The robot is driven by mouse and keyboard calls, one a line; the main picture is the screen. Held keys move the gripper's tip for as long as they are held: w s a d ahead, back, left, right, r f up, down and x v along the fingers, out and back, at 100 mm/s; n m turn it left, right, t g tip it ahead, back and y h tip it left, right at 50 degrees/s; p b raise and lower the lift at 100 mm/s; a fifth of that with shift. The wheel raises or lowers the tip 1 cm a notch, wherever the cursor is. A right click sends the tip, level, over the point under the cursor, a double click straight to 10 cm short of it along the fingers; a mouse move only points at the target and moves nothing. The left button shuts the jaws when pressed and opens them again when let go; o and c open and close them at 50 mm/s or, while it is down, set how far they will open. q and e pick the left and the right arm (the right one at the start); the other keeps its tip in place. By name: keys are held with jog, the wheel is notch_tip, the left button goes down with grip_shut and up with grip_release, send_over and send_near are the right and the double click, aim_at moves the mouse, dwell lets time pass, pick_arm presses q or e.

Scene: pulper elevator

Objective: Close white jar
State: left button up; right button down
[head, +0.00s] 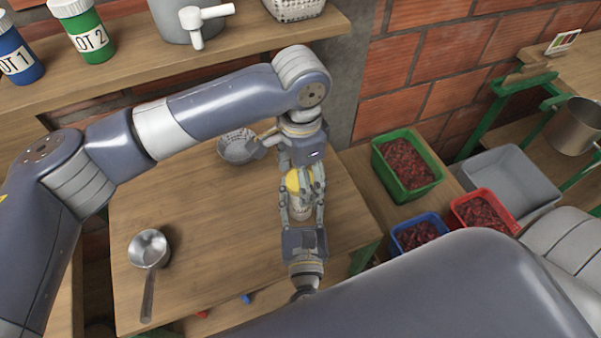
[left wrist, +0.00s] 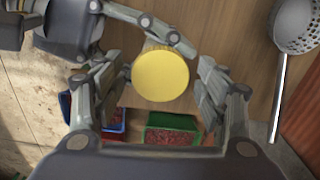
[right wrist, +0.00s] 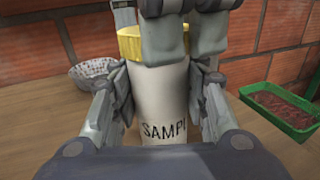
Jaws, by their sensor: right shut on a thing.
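My right gripper (head: 301,198) is shut around the jar's body from the near side. The lid's seating on the rim is partly hidden.
A perforated metal strainer (head: 238,147) lies behind the jar. A metal ladle (head: 148,252) lies at the table's left. Green (head: 407,165), blue (head: 418,233) and red (head: 482,210) crates of red fruit stand to the right. The table between ladle and jar is clear.

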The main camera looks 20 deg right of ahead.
pick_arm(q)
jog(key=shift+r, duration=0.1)
notch_tip(320, 180, up, 12)
dwell(0.6)
pick_arm(e)
jog(key=c, duration=0.8)
grip_release()
jog(key=shift+c, duration=0.2)
jog(key=v, duration=1.2)
jog(key=shift+f, duration=0.1)
